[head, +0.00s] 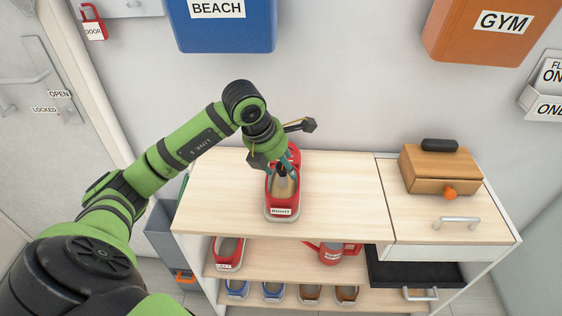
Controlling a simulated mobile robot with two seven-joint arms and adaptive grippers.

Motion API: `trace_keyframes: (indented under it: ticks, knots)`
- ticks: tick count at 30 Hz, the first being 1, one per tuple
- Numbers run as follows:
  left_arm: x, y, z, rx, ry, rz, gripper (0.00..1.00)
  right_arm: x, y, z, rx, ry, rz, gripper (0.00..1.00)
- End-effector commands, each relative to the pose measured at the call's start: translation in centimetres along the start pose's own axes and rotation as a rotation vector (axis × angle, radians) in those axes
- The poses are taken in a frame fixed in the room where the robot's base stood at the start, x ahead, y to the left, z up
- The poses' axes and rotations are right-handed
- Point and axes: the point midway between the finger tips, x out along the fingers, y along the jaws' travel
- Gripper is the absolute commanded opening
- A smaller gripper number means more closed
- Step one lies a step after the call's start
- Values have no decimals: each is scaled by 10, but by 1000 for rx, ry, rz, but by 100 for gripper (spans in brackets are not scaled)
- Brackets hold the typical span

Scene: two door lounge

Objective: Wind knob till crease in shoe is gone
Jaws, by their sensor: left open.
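A red shoe (269,195) labelled RIGHT stands on the pale wooden bench top, its labelled end toward me. A tan piece (284,187) with a dark part shows inside its opening. My left gripper (282,156) is over the far part of the shoe, open, with its dark fingers spread to either side. The gripper hides the far end of the shoe, so I cannot make out the knob or any crease. I cannot tell whether the fingers touch anything. My right gripper is out of view.
A wooden box (432,172) with an orange knob stands right, above a drawer (450,228). Shelves below hold another red shoe (229,250), a red can (335,252), and blue and brown shoes. BEACH (222,30) and GYM (485,42) bins hang behind. Bench top beside the shoe is clear.

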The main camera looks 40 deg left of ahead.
Motion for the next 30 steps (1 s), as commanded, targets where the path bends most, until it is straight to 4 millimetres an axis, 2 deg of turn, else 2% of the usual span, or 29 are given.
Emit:
trace_keyframes:
  ticks: [2,5,6,7,20,30]
  knots:
    - [0,0,0,0,0,0,58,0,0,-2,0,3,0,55]
    - [0,0,0,0,0,-1,22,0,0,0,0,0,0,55]
    - [0,0,0,0,0,-1,6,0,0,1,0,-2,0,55]
    - [0,0,0,0,0,-1,1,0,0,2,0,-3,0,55]
    - [1,1,0,38,0,-16,1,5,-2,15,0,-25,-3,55]
    - [2,3,0,248,-2,-102,1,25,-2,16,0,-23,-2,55]
